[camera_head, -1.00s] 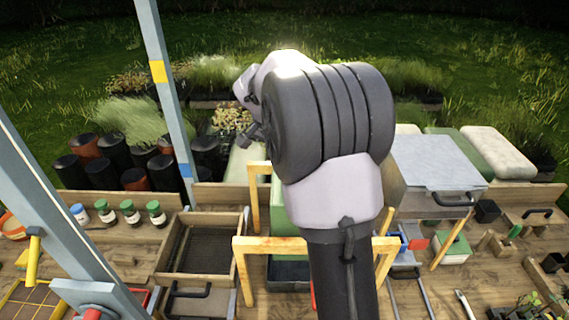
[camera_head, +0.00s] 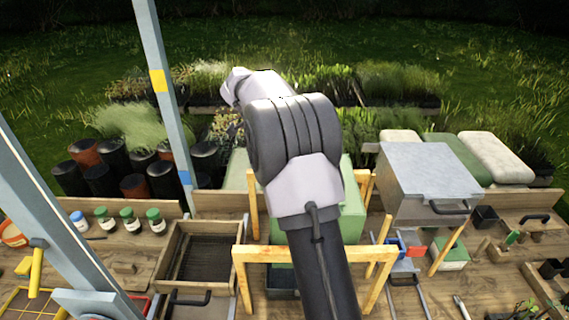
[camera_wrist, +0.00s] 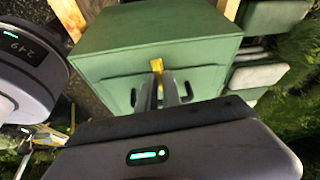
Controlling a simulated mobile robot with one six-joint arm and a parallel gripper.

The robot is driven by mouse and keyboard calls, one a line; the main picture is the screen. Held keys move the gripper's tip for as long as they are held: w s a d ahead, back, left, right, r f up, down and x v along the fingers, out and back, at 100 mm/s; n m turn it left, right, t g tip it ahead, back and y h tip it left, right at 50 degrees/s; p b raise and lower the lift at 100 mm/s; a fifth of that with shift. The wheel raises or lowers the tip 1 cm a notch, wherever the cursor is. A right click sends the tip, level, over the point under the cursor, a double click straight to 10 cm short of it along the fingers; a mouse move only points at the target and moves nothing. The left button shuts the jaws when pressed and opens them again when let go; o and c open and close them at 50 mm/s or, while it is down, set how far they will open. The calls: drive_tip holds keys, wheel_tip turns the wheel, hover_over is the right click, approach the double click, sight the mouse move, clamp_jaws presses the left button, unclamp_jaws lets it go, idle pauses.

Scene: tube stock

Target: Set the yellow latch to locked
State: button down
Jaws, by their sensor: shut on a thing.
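The yellow latch (camera_wrist: 156,64) is a small piece on the front of a green box (camera_wrist: 150,38), near its top edge, in the wrist view. My gripper (camera_wrist: 158,74) is shut on the latch, its two dark fingers reaching up to it from below. The fingers partly hide the latch, and I cannot read its setting. In the head view, the green box (camera_head: 352,195) shows partly behind my arm, which hides the latch and my gripper there.
A wooden frame (camera_head: 310,253) stands in front of the green box. A grey box with a black handle (camera_head: 425,172) stands to the right. A wooden tray (camera_head: 238,250) and several green-lidded jars (camera_head: 130,220) are on the left of the bench.

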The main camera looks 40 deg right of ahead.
drive_tip(key=shift+m, duration=0.5)
drive_tip(key=shift+g+p, duration=0.3)
drive_tip(key=c, duration=1.5)
unclamp_jaws()
drive_tip(key=p+v, duration=0.7)
drive_tip(key=v, duration=1)
drive_tip(key=shift+d+r, duration=0.1)
drive_tip(key=shift+r, duration=0.15)
